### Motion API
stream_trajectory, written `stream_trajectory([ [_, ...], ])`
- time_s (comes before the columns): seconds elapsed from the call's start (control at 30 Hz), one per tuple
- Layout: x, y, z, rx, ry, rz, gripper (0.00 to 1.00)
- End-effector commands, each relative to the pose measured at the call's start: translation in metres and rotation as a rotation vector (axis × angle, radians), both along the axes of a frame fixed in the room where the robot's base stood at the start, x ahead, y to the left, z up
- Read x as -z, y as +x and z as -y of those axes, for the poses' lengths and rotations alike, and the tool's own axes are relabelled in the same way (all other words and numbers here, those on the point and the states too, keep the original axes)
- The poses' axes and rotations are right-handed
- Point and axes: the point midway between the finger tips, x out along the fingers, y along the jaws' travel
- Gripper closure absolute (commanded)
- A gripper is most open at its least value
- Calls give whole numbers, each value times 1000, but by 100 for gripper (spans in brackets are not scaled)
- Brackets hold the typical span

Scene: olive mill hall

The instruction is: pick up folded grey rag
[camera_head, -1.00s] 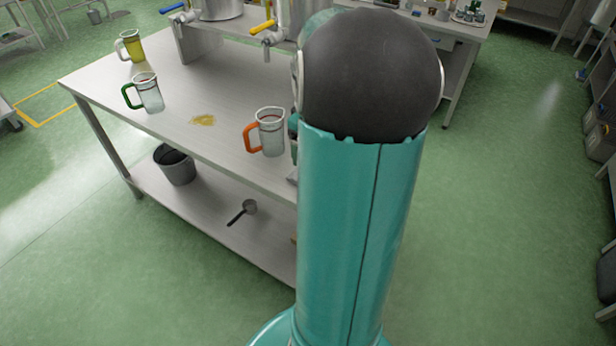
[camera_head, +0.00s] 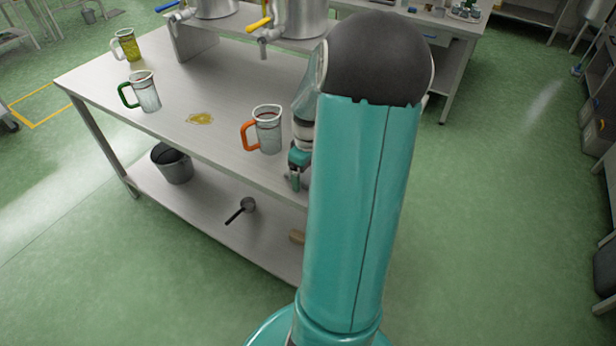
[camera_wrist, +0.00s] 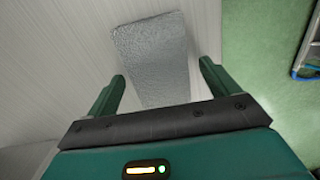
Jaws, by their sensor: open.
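The folded grey rag (camera_wrist: 152,55) lies flat on the light table top in the wrist view, ahead of my gripper (camera_wrist: 162,84). The two green fingers are spread apart, with the rag's near part between or just beyond them; I cannot tell how high they are above it. The jaws are empty. In the head view my gripper (camera_head: 296,176) shows at the table's near edge, right of the orange-handled jug. The rag is hidden there behind my arm.
On the table (camera_head: 232,88) stand an orange-handled jug (camera_head: 268,132), a green-handled jug (camera_head: 147,93) and a jug of yellow liquid (camera_head: 128,46). A yellow spill (camera_head: 200,118) lies between. Taps (camera_head: 262,36) overhang the back. A bucket (camera_head: 173,165) and scoop (camera_head: 247,205) are on the lower shelf.

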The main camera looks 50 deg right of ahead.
Motion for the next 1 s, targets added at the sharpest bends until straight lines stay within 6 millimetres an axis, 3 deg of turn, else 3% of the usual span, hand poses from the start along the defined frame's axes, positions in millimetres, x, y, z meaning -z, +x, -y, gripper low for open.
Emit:
stream_trajectory([
  [0.03, 0, 0, 0, 0, 0, 0, 13],
  [0.3, 0, 0, 0, 0, 0, 0, 61],
  [0.53, -1, 0, 0, 0, 0, 0, 62],
  [0.67, -11, 0, 0, 1, -2, 1, 62],
  [1.0, -77, 0, 0, 0, -5, 1, 62],
])
